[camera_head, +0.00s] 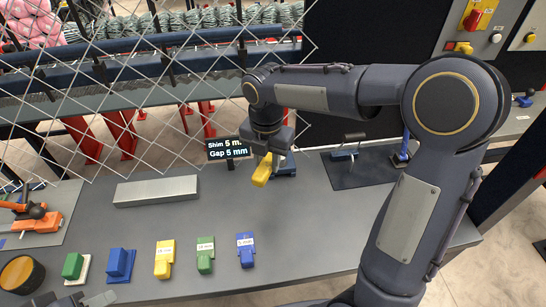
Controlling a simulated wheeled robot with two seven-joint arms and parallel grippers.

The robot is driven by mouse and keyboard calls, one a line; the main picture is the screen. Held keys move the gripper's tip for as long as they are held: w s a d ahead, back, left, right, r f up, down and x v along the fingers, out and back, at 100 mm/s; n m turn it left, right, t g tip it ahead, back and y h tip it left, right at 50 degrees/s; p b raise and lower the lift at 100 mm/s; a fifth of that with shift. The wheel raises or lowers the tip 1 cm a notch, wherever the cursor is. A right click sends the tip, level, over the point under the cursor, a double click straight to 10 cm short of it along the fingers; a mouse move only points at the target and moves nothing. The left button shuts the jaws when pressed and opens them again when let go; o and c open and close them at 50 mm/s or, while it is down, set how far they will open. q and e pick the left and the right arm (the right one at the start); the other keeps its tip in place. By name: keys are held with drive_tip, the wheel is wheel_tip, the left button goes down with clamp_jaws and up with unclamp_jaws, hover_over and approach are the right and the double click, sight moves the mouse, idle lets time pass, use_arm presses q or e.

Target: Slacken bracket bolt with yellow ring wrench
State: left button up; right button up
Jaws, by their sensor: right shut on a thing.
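My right gripper (269,151) is shut on a yellow piece (262,171), which hangs tilted below it over the rear middle of the bench. Its shape is partly hidden, so I cannot tell whether a ring end is on it. A blue fixture (286,169) stands right behind and beside the yellow piece; I cannot tell whether they touch. No bracket bolt can be made out there, as my gripper covers much of the spot. My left gripper (98,299) only just shows at the bottom left edge; its jaws are not clear.
A small display (228,149) reads "Shim 5 m." and "Gap 5 mm". A grey bar (156,190) lies left of it. Labelled yellow (164,259), green (205,254) and blue (246,250) blocks line the bench front. The bench (325,225) is clear at right centre. Chain-link mesh hangs behind.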

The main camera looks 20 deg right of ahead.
drive_tip(key=shift+w+a, duration=0.1)
idle(0.4)
wheel_tip(320, 180, down, 6)
drive_tip(key=b, duration=0.3)
drive_tip(key=shift+r+b, duration=0.25)
drive_tip(key=shift+b, duration=0.05)
drive_tip(key=shift+f, duration=0.15)
drive_tip(key=shift+f+b, duration=0.9)
drive_tip(key=shift+f, duration=0.45)
drive_tip(key=shift+f, duration=0.2)
